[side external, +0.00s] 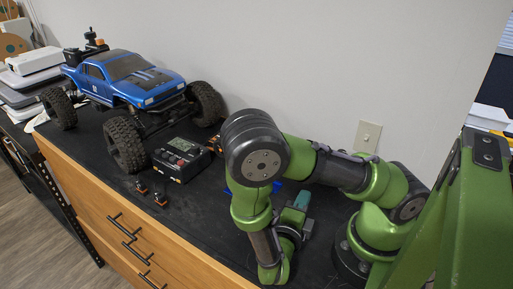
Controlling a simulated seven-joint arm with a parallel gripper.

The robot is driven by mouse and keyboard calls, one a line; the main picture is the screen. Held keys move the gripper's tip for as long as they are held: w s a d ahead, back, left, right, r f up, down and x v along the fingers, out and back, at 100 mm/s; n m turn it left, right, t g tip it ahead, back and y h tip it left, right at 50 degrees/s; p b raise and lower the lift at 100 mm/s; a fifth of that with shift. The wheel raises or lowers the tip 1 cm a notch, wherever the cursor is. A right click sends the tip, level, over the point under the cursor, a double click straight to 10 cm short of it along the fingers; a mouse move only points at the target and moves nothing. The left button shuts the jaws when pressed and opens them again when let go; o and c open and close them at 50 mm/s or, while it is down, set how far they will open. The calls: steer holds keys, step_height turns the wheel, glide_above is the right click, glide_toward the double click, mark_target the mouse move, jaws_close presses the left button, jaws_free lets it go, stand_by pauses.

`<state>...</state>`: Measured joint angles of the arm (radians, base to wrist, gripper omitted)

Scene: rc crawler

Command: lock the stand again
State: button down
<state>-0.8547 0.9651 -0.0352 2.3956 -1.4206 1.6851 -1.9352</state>
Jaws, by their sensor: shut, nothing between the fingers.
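A blue truck (128,72) with big black tyres is at the back left of the dark bench top, nose toward the right. I cannot make out a stand or its lock; the truck's body and wheels hide what is under it. An orange and black part (95,42) shows behind the truck's roof. My gripper (302,201) seems to be the grey and teal end beyond my bent wrist, low over the bench at the right, well apart from the truck. It is shut and empty, and my forearm partly hides it.
A black box with a display (181,158) lies beside the front wheel, with an orange part (214,143) behind it. Two small black and orange pieces (160,198) lie near the front edge. A blue object (277,188) is partly hidden behind my arm. Grey cases (30,85) are stacked far left.

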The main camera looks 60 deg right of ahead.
steer(key=d, duration=0.6)
steer(key=shift+w, duration=0.4)
steer(key=w+d, duration=0.1)
steer(key=w, duration=0.1)
steer(key=shift+w+d, duration=0.6)
steer(key=shift+w, duration=0.1)
